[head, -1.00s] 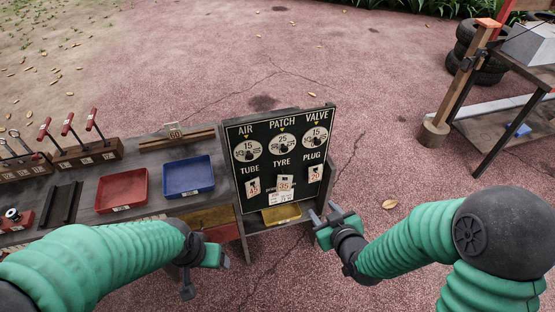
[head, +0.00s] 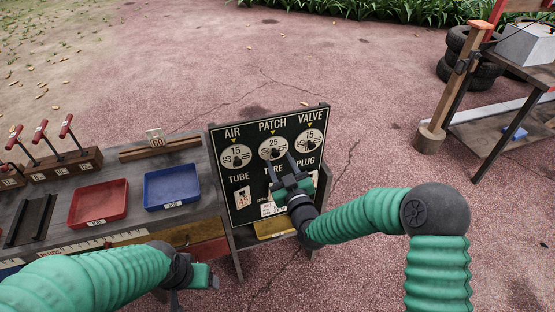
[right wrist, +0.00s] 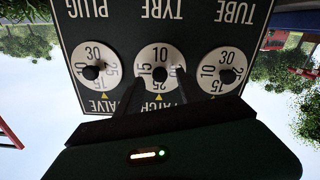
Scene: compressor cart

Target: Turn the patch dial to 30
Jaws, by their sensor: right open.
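The black board (head: 243,207) carries three dials in its top row. The PATCH dial (head: 273,147) is the middle one, a white disc with a black knob, and 25 stands at its top under the yellow mark. My right gripper (head: 281,160) is open just in front of and below this dial. In the right wrist view the board is upside down, and the patch dial (right wrist: 160,76) lies between the two dark fingers (right wrist: 158,88). I cannot tell whether they touch the knob. My left gripper (head: 203,277) is low at the table's front edge; its jaw opening is unclear.
The AIR dial (head: 236,157) and VALVE dial (head: 310,139) flank the patch dial closely, both with 15 at top. A red tray (head: 98,203) and a blue tray (head: 171,187) are on the table to the left. Open ground lies right of the board.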

